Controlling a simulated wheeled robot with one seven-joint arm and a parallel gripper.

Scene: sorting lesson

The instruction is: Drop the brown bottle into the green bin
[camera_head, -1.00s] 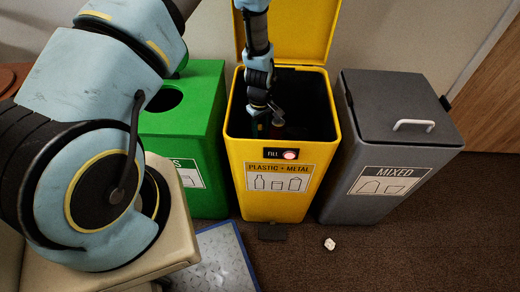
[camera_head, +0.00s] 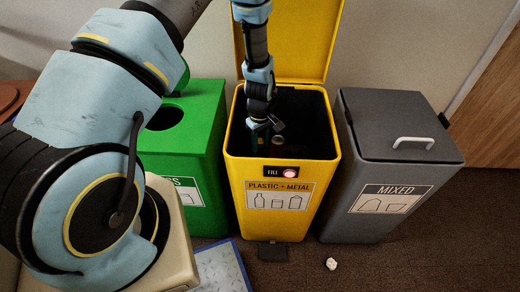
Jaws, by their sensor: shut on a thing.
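My gripper (camera_head: 265,138) points down inside the open mouth of the yellow bin (camera_head: 238,190), near its left side. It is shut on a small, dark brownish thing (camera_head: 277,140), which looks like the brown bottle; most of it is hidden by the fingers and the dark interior. The green bin (camera_head: 208,150) stands to the left of the yellow one, with a round hole in its top. My arm covers part of the green bin's left side and label.
The yellow bin's lid (camera_head: 300,40) stands open against the wall, and its fill light (camera_head: 291,173) is lit. A grey mixed bin (camera_head: 385,180) with its lid shut stands on the right. A white crumpled scrap (camera_head: 331,264) and a blue-edged mat (camera_head: 222,268) lie on the floor.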

